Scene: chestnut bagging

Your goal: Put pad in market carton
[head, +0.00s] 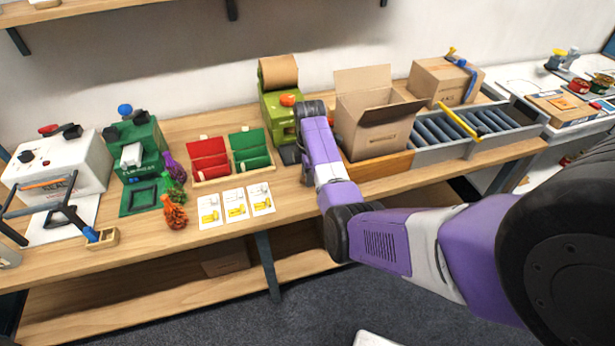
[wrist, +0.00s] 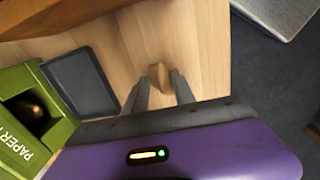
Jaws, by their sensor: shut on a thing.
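My gripper (wrist: 161,85) shows in the wrist view with its two grey fingers on either side of a small brown pad (wrist: 157,73). It is shut on the pad, above or at the pale wooden bench top; I cannot tell how high. In the head view my arm hides the fingers and the pad. An open cardboard carton (head: 371,132) with raised flaps stands just right of my arm, at the left end of the roller conveyor. Its inside is mostly hidden, and its label is too small to read.
The green paper machine (head: 280,107) stands left of my arm; its dark tray (wrist: 82,82) is beside my gripper. A closed carton (head: 440,82) stands behind the roller conveyor (head: 440,132). Red and green compartments (head: 233,157) and picture cards (head: 235,205) lie farther left.

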